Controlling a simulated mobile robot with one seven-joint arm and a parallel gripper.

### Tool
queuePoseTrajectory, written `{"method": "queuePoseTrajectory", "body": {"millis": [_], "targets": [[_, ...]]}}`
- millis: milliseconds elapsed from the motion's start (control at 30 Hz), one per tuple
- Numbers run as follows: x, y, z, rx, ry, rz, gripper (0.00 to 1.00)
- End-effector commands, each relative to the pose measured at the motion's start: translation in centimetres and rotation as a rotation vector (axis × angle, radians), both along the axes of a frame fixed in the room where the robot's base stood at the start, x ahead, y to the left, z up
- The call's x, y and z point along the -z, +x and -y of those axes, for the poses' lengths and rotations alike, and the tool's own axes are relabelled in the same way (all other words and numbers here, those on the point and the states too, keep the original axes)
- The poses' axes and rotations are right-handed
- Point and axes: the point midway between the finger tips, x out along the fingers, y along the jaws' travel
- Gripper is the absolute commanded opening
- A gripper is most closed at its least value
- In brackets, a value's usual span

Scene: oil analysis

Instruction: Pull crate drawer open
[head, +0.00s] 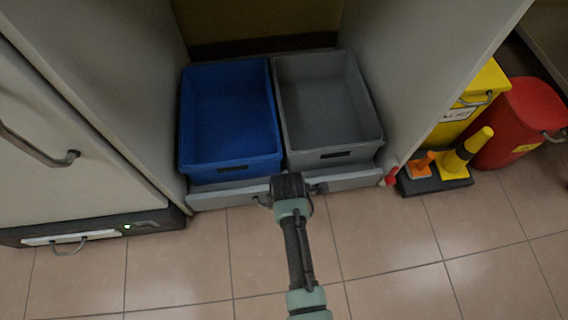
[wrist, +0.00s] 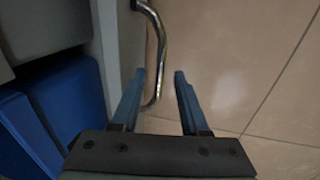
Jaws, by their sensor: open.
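The crate drawer (head: 345,183) is a low grey drawer at floor level between two cabinet walls, and its front looks about flush with them. A blue crate (head: 228,120) and a grey crate (head: 325,105) sit on it side by side. My gripper (head: 288,186) is at the middle of the drawer front and hides most of the handle. In the wrist view, the curved metal drawer handle (wrist: 161,60) runs between the two blue fingers of my gripper (wrist: 161,78). The fingers are open and apart, one on each side of the bar. Part of the blue crate (wrist: 65,100) shows at left.
Tiled floor (head: 400,270) in front of the drawer is clear apart from my arm. A black-based unit with a handle (head: 70,240) stands at left. Yellow and orange cones on a black base (head: 437,178) and a red bin (head: 515,120) stand at right.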

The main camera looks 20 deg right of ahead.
Motion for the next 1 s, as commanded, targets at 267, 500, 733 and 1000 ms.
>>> {"method": "queuePoseTrajectory", "body": {"millis": [267,500,733,1000], "targets": [[-0.04,-0.01,0.01,0.000,0.000,0.000,0.29],[-0.04,-0.02,0.00,0.001,0.000,0.000,0.00],[-0.03,-0.03,0.00,0.001,0.000,-0.001,0.00],[-0.02,-0.04,0.00,0.001,0.000,-0.001,0.00]]}}
